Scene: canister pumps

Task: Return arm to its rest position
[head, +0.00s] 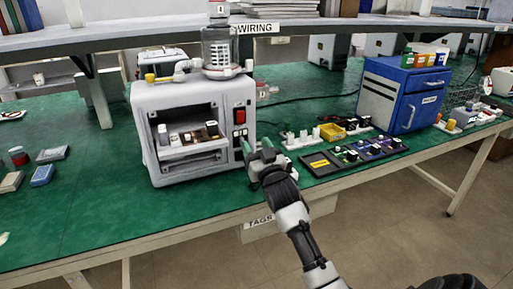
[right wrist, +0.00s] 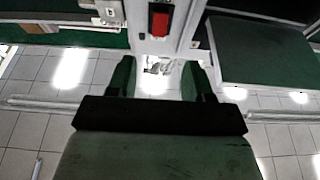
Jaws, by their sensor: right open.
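My right arm reaches in from the bottom of the head view, with its right gripper (head: 257,148) close to the front right corner of the white pump unit (head: 195,178). In the right wrist view the two green fingers of this gripper (right wrist: 160,78) stand apart, with nothing seen between them. The unit's red switch (head: 240,116) is just above the gripper in the head view. The red switch also shows ahead of the fingers in the right wrist view (right wrist: 160,22). I cannot tell whether the gripper touches the unit. My left gripper is in neither view.
To the right are a dark tray (head: 318,169) of small parts, a yellow bin (head: 332,132) and a blue cabinet (head: 405,95).

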